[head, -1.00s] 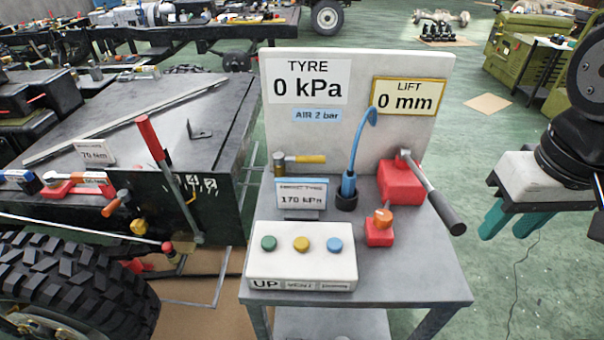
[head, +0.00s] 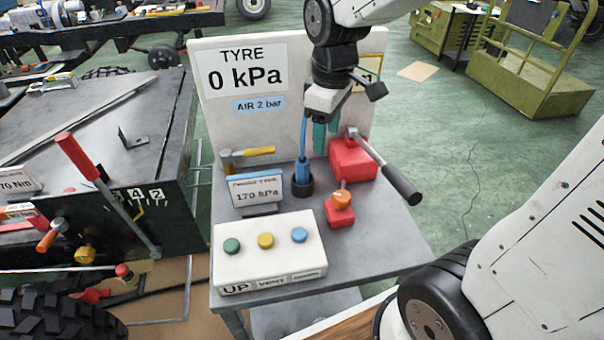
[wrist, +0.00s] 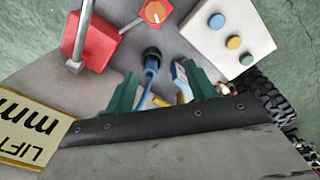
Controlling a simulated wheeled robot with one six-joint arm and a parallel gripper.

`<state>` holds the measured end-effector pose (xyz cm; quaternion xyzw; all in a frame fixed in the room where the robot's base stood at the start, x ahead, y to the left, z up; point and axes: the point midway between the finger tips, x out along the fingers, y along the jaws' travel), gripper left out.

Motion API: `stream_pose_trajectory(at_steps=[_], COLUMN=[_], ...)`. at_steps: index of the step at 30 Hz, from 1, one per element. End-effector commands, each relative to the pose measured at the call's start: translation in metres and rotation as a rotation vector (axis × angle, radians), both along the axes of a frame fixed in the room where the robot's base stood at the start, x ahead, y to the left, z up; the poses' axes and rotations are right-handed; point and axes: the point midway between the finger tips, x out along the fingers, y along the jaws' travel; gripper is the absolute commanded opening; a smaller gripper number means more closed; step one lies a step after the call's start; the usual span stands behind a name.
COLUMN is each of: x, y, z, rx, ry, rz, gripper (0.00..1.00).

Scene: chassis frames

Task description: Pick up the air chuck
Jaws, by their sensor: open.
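The air chuck (head: 303,168) is a blue tool with a thin blue stem, standing upright in a black round holder (head: 302,187) on the grey cart. My gripper (head: 325,137), with teal fingers, is above the cart, beside the chuck's upper stem in the head view. The gripper's body hides the chuck's top end there. In the wrist view my open gripper (wrist: 162,90) has one finger on each side of the blue chuck (wrist: 150,66), which shows in the gap. I cannot tell if they touch.
A red block with a lever (head: 352,157) stands right of the chuck, with a small red and orange valve (head: 341,207) in front. The upright board (head: 225,125) stands behind.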

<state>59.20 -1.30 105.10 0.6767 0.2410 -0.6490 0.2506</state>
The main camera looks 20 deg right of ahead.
Motion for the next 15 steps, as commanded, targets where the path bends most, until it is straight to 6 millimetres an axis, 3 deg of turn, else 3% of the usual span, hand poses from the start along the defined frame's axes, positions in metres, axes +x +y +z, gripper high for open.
stream_pose_trajectory(at_steps=[1,6,10,15], x=[0.015,0.056,0.076,0.086], y=[0.003,0.01,0.014,0.016], z=[-0.013,-0.047,-0.068,-0.082], rx=[-0.003,-0.007,-0.008,-0.009], ry=[0.016,0.031,0.038,0.042], rz=[0.059,0.245,0.342,0.398], gripper=[0.55,0.55,0.55,0.55])
